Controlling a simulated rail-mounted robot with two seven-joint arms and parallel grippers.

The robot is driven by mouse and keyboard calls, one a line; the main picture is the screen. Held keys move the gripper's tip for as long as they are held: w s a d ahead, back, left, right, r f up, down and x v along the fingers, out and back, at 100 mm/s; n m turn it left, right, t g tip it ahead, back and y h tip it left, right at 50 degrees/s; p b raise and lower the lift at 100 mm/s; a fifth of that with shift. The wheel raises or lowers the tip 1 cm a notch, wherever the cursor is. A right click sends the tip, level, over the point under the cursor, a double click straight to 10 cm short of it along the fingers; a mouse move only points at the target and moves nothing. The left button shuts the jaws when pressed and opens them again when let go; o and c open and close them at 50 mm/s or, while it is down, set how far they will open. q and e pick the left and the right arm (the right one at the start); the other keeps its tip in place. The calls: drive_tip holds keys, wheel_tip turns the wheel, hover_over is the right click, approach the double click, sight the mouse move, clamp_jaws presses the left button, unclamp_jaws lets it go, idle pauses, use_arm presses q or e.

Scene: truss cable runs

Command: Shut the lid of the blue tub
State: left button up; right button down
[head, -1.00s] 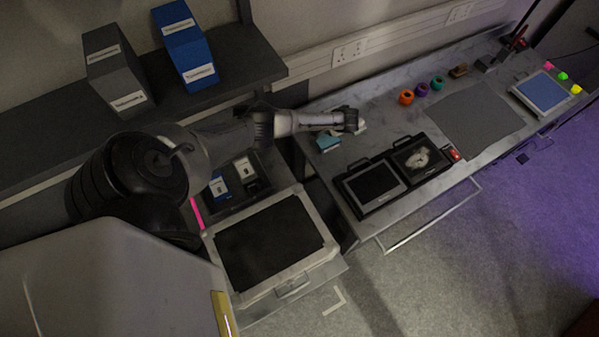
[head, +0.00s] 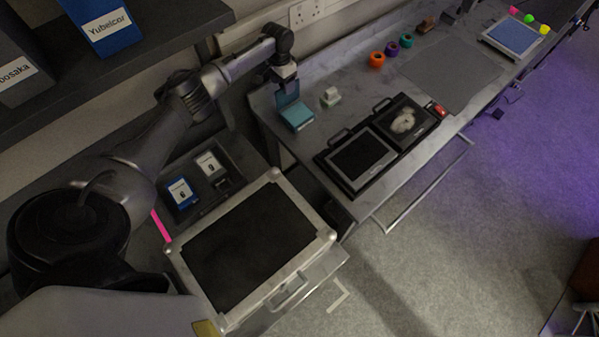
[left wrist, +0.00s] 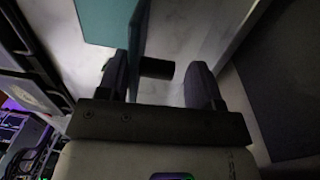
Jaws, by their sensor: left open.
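The blue tub (head: 297,116) is a small teal box near the left end of the marble worktop. Its lid (head: 288,91) stands up, open, at the tub's back. My left gripper (head: 285,83) is open and pointing down at the top of the raised lid, partly hiding it. In the left wrist view, teal panels of the tub and lid (left wrist: 138,45) show at the top. One panel's edge reaches down beside the left finger, on the inner side of the open jaws (left wrist: 158,85). I cannot tell whether they touch. My right gripper is in neither view.
A small pale block (head: 330,97) stands just right of the tub. Black trays (head: 360,157) lie in front. Orange, purple and teal rings (head: 377,59) stand further right, by a grey mat (head: 450,68). The wall with a socket (head: 309,12) is close behind my arm.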

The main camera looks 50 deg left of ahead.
use_arm(q)
wheel_tip(320, 180, up, 14)
drive_tip(key=a+f, duration=0.1)
drive_tip(key=a, duration=0.1)
drive_tip(key=s+d+f+m+y+p, duration=0.1)
drive_tip(key=s+d+f+m+p, duration=0.25)
drive_tip(key=d, duration=0.65)
drive_tip(key=s+d+f+m+p, duration=0.15)
drive_tip(key=d+f+p, duration=0.4)
drive_tip(key=d, duration=0.55)
drive_tip(key=s+d+r+t+p, duration=0.1)
drive_tip(key=s+d+p, duration=0.6)
drive_tip(key=s+d, duration=0.7)
drive_tip(key=shift+s+r+t+h, duration=0.15)
drive_tip(key=shift+s+t+h, duration=0.15)
drive_tip(key=shift+s+h, duration=0.15)
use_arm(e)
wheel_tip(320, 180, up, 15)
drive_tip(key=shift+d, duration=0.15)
